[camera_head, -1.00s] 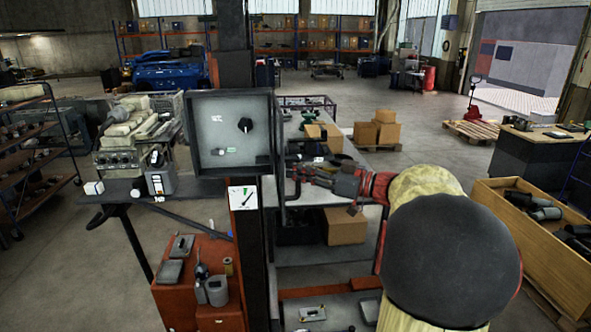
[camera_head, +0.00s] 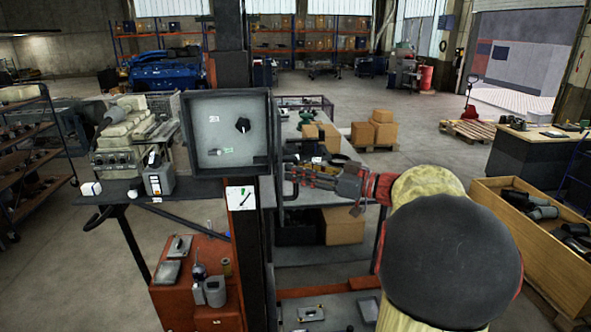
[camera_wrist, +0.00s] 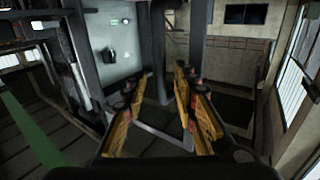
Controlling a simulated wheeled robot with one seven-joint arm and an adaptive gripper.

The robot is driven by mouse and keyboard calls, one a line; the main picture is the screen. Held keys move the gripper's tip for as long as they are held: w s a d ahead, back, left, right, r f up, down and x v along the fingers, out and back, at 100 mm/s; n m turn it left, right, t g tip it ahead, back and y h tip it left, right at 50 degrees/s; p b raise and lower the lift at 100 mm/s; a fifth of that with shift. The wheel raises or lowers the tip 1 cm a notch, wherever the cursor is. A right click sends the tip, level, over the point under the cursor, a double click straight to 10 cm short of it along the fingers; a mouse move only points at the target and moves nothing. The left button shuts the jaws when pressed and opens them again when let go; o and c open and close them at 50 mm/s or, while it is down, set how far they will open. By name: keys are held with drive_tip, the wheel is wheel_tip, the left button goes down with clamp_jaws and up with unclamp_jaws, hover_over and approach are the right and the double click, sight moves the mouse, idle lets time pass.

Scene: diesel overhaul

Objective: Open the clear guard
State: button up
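A dark-framed box (camera_head: 188,165) is mounted on a post left of centre in the head view. Its pale panel carries a black knob and a small green label, seen through the open-looking front; I cannot make out the clear guard's surface. A dark upright bar, apparently its handle (camera_head: 278,160), stands along the box's right side. In the wrist view the panel (camera_wrist: 122,42) is at upper left, and a dark upright bar (camera_wrist: 157,60) shows between my fingers. My gripper (camera_head: 288,180) is just right of the box, fingers apart (camera_wrist: 165,76); contact with the bar is unclear.
An orange cabinet (camera_head: 195,262) with tools on top stands below the box. A bench with an engine part (camera_head: 120,145) is at left. Shelves with cardboard boxes (camera_head: 345,230) are behind my arm. A wooden crate (camera_head: 520,235) is at right. Open floor lies beyond.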

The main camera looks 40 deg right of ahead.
drive_tip(key=v, duration=1.1)
drive_tip(key=shift+w, duration=0.1)
